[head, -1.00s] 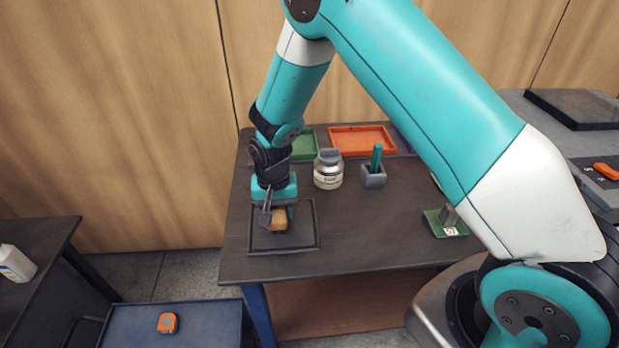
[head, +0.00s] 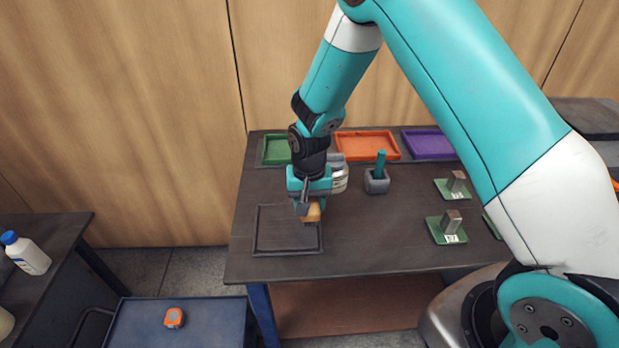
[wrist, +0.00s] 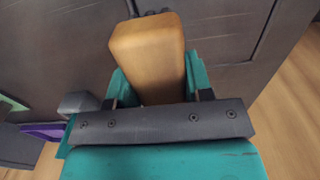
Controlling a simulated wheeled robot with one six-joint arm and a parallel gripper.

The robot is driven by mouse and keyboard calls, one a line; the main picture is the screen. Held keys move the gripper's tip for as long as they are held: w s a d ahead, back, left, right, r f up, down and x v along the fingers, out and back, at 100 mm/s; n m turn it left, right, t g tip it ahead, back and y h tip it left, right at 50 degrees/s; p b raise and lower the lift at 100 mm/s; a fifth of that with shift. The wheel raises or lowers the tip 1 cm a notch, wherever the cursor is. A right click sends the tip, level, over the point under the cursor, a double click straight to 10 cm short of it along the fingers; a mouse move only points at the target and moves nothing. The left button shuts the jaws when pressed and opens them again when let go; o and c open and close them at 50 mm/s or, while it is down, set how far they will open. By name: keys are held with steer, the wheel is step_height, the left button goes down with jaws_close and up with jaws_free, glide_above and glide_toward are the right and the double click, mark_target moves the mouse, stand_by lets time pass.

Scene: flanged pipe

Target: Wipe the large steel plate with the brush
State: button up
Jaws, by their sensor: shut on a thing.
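A dark square panel with a raised rim (head: 278,234), which seems to be the large steel plate, lies flat at the table's front left. Its surface also shows in the wrist view (wrist: 222,35). My gripper (head: 307,207) is shut on the brush (head: 313,215), a tan wooden block, at the panel's right edge. In the wrist view my gripper (wrist: 158,88) has a teal finger on each side of the brush (wrist: 147,55). The bristles are mostly hidden, so I cannot tell whether they touch the panel.
A jar (head: 339,175) and a grey holder with a teal handle (head: 376,183) stand behind. Green (head: 276,150), orange (head: 366,145) and purple (head: 428,144) trays line the back. Metal blocks on green bases (head: 447,228) are at right. The table's middle is clear.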

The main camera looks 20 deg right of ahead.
steer(key=shift+r+p, duration=1.55)
steer(key=shift+r, duration=0.9)
